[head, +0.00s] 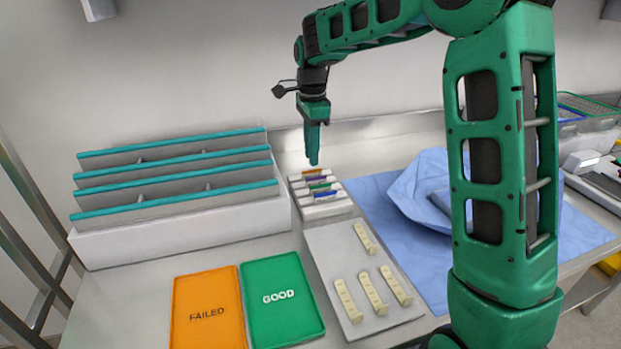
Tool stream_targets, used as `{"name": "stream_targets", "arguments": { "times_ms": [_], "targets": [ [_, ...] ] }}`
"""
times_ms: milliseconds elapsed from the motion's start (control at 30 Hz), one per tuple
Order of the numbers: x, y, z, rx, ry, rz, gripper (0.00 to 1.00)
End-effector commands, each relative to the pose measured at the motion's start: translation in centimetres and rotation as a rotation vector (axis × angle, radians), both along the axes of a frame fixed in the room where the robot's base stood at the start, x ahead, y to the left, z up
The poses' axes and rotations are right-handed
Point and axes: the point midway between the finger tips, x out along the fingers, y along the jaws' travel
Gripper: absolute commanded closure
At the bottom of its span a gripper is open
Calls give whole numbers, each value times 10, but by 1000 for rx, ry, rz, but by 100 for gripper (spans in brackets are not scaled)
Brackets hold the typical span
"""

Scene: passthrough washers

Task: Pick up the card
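Several small cards stand in a white rack (328,211) behind the grey tray on the metal table. Their top edges show colours: an orange-marked card (313,172) at the back, then blue, green and blue ones towards the front. I cannot tell which is the task's card. My gripper (313,160) points straight down, close over the back end of the rack. Its fingers overlap in this view, so the gap between them is hidden. I see no card between them, and whether the tips touch a card is unclear.
A white holder (180,232) with teal-edged panels stands left. An orange FAILED tray (207,312) and a green GOOD tray (282,297) lie in front. A grey tray (330,250) holds several cream strips. A blue cloth (385,205) lies right, partly behind my arm.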

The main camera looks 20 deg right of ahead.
Motion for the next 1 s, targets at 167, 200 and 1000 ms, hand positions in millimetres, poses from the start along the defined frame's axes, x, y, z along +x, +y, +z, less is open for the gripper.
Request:
{"name": "stream_targets", "arguments": {
  "times_ms": [167, 200, 1000],
  "targets": [
    [-4, -1, -22, 0, 5, 1, 76],
    [-5, -1, -28, 0, 5, 1, 76],
    [-5, -1, -51, 0, 1, 0, 100]
  ]
}}
